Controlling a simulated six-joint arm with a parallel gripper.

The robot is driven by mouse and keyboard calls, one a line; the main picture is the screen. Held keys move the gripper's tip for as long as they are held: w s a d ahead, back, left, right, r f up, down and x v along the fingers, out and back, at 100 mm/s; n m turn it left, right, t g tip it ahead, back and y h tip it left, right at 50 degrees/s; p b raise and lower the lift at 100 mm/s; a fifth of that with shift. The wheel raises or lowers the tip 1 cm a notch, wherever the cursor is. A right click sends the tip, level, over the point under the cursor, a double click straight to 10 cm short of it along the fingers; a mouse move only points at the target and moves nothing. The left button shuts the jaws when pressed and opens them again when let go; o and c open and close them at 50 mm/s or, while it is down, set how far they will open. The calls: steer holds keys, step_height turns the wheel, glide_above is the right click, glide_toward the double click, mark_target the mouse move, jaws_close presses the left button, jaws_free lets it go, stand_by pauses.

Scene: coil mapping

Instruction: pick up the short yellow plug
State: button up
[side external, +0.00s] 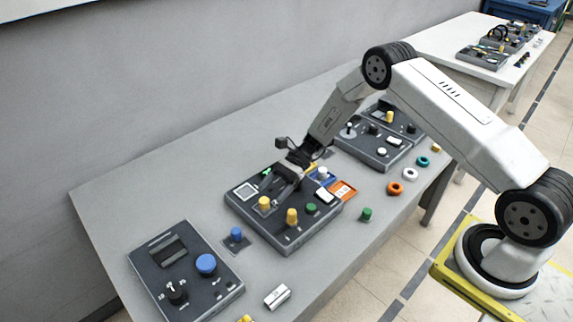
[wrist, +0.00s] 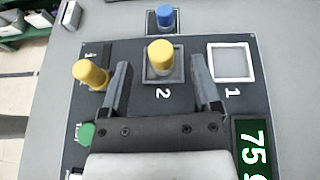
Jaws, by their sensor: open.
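The short yellow plug (side external: 265,203) stands upright on the middle panel. In the wrist view the yellow plug (wrist: 160,52) stands on a square pad marked 2, between the lines of my two fingers and a little past their tips. My gripper (wrist: 160,80) is open and empty. In the side view my gripper (side external: 281,190) hangs low over the panel, just behind the plug; I cannot tell its exact height. A taller yellow plug (side external: 292,216) stands beside it, and in the wrist view this taller plug (wrist: 92,74) is just outside the left finger.
The middle panel (side external: 287,244) also has a green knob (side external: 311,208) and an empty white-framed square (wrist: 231,62). A blue plug (side external: 236,233) stands off the panel's near edge. Another panel (side external: 160,254) lies front left. Orange, white and teal rings lie at right.

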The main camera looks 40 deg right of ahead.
mark_target(267, 198)
steer(key=shift+a+f, duration=0.15)
steer(key=shift+a, duration=0.15)
steer(key=shift+a, duration=0.15)
steer(key=shift+x, duration=2.45)
steer(key=shift+f, duration=0.1)
jaws_close()
